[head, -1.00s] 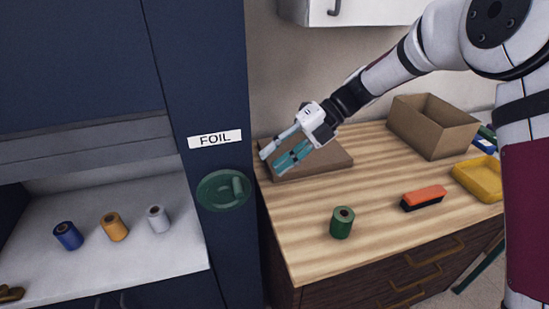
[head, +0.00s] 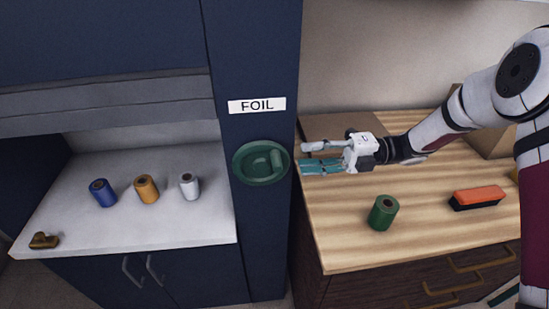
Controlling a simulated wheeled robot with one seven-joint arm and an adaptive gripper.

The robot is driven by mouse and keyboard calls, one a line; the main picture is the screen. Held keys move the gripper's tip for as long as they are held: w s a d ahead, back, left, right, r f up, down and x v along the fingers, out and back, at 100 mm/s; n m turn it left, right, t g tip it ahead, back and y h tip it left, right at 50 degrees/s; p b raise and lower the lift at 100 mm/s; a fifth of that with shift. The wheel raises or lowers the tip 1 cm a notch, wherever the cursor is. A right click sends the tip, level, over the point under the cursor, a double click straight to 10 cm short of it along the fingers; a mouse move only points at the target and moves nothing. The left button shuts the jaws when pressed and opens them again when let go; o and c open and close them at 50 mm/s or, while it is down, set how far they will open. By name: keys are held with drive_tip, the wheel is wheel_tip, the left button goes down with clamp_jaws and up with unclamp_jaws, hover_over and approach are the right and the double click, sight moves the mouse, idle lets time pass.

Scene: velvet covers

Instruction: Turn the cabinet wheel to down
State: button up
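The cabinet wheel (head: 243,174) is a round, dark green dial with a raised grip, mounted on the navy cabinet panel (head: 268,225) below a white "FOIL" label (head: 257,105). Its grip (head: 277,163) sits right of the dial's middle and looks close to upright. My gripper (head: 302,157) is just right of the wheel, over the wooden counter, with its fingers pointing left toward it. The two fingers are apart with nothing between them. The fingertips look close to the dial's right edge; I cannot tell the exact gap in depth.
A green roll (head: 383,213) and an orange-black brush (head: 477,198) stand on the wooden counter (head: 345,240). A flat brown board (head: 345,124) lies behind my gripper. Blue (head: 103,193), orange (head: 146,188) and white (head: 189,186) rolls stand in the left cabinet bay.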

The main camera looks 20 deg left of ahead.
sight(276, 160)
drive_tip(key=p+x, duration=0.1)
drive_tip(key=x, duration=0.7)
drive_tip(key=shift+a+p, duration=0.1)
drive_tip(key=shift+p, duration=0.3)
clamp_jaws()
